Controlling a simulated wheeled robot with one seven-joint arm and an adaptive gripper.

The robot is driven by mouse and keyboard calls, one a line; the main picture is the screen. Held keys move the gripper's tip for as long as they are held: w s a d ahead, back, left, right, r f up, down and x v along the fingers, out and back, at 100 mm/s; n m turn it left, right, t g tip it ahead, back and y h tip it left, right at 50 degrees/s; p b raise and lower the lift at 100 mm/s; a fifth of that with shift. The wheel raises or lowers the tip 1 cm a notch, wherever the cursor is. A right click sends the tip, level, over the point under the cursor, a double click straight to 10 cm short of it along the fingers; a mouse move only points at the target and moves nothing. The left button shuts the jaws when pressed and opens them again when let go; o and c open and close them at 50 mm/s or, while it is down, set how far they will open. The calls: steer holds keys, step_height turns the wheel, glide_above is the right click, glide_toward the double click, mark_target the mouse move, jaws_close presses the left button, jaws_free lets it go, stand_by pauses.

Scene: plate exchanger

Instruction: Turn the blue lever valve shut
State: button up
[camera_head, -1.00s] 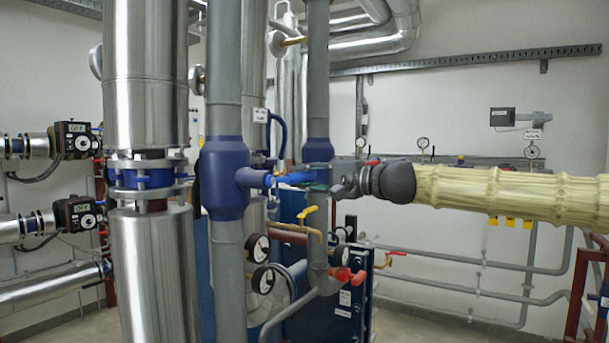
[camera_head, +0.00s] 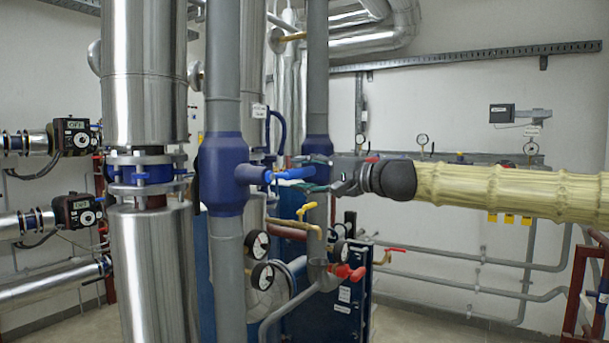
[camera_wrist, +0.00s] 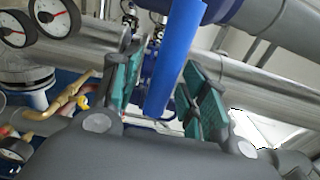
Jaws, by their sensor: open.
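The blue lever (camera_head: 296,173) sticks out to the right from the blue valve body (camera_head: 222,174) on the grey vertical pipe. My gripper (camera_head: 318,175) reaches in from the right, at the lever's free end. In the wrist view the blue lever (camera_wrist: 172,62) runs between the two green-padded fingers of my gripper (camera_wrist: 160,92). The fingers are apart, with a gap showing on each side of the lever. The head view does not show clearly whether a finger touches it.
Yellow-handled (camera_head: 307,209) and red-handled (camera_head: 346,272) valves sit below my gripper, with round gauges (camera_head: 258,244) beside them. A thick metal-clad pipe (camera_head: 146,60) stands at left.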

steer(key=v, duration=1.1)
steer(key=shift+d, duration=0.4)
steer(key=shift+s, duration=0.1)
